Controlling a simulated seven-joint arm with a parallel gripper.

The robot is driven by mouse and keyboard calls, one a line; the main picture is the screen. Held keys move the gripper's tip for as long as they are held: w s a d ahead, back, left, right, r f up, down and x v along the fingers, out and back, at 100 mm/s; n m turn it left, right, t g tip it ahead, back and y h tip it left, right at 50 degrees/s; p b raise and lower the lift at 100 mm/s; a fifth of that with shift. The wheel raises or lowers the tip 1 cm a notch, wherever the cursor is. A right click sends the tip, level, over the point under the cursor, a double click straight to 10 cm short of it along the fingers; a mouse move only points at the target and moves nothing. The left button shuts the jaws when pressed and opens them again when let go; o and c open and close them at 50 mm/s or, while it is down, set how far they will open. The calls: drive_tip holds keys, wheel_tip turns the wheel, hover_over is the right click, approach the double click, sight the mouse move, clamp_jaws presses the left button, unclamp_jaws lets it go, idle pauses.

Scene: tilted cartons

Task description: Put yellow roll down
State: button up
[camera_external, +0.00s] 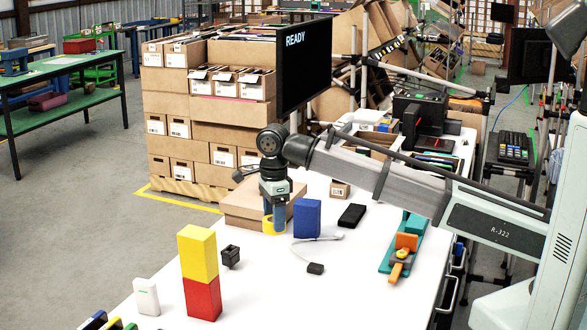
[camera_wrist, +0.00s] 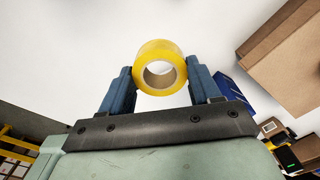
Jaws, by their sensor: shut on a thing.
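The yellow roll (camera_wrist: 160,52) is a ring of yellow tape with a brown core. In the wrist view it sits between the two blue fingers of my gripper (camera_wrist: 159,84), which is shut on it. In the external view my gripper (camera_external: 273,218) points down over the white table, and the yellow roll (camera_external: 268,226) shows at its fingertips. The roll is low, close to the table top; I cannot tell whether it touches it. The fingers hide part of the roll.
A flat cardboard box (camera_external: 240,205) lies just behind my gripper. A blue box (camera_external: 307,218) stands close on the right, with a black item (camera_external: 352,215) beyond it. A yellow block (camera_external: 198,253) sits on a red block (camera_external: 202,298) at front left. A cable lies in front.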

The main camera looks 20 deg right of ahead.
drive_tip(key=shift+f, duration=5.25)
drive_tip(key=shift+f, duration=0.1)
drive_tip(key=o, duration=1.1)
wheel_tip(320, 180, up, 12)
drive_tip(key=shift+r, duration=0.15)
